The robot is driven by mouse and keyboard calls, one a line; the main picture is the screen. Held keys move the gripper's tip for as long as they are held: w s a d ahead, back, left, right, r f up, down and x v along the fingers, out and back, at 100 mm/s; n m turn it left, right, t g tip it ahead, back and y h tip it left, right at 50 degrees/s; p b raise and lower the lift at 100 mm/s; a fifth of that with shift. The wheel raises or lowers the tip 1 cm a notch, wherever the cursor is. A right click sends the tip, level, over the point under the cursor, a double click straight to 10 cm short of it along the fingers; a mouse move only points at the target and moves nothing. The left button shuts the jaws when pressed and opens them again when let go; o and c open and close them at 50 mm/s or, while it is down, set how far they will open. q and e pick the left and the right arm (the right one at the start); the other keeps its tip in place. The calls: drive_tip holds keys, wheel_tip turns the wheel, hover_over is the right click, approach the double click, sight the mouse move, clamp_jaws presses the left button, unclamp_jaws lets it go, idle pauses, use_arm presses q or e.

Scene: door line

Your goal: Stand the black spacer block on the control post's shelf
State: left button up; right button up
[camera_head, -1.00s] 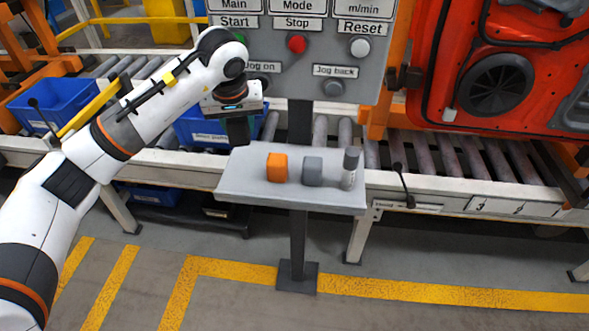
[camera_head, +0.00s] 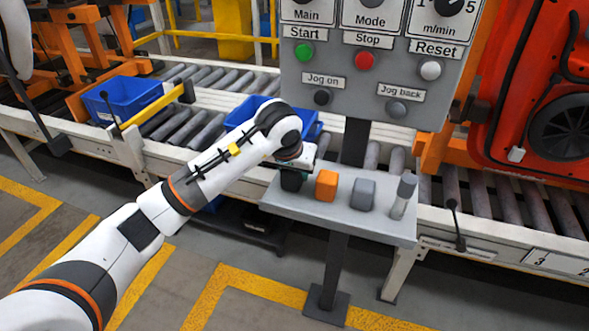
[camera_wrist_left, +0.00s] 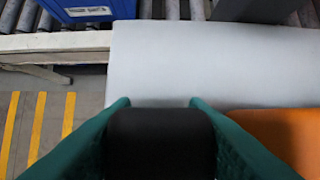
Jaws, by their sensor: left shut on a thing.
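The black spacer block (camera_wrist_left: 160,142) is between the two teal fingers of my left gripper (camera_wrist_left: 160,125) in the left wrist view. My left gripper is shut on it. In the head view, the gripper (camera_head: 293,175) is low over the left end of the control post's grey shelf (camera_head: 335,216). The block shows there as a dark shape (camera_head: 291,182), partly hidden by the wrist. I cannot tell whether its underside touches the shelf. The shelf also fills much of the left wrist view (camera_wrist_left: 220,75). My right gripper is not in view.
An orange block (camera_head: 326,186) stands close to the right of the gripper. The button panel (camera_head: 345,75) rises behind. Blue bins (camera_head: 125,98) sit on the conveyor.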

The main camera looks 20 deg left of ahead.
use_arm(q)
drive_tip(key=shift+f, duration=0.2)
drive_tip(key=o, duration=1.2)
drive_tip(key=shift+c, duration=0.2)
drive_tip(key=shift+r, duration=0.25)
drive_tip(key=v, duration=1.1)
drive_tip(key=shift+s+r+b, duration=0.25)
drive_tip(key=shift+r+b, duration=0.05)
drive_tip(key=shift+b, duration=0.15)
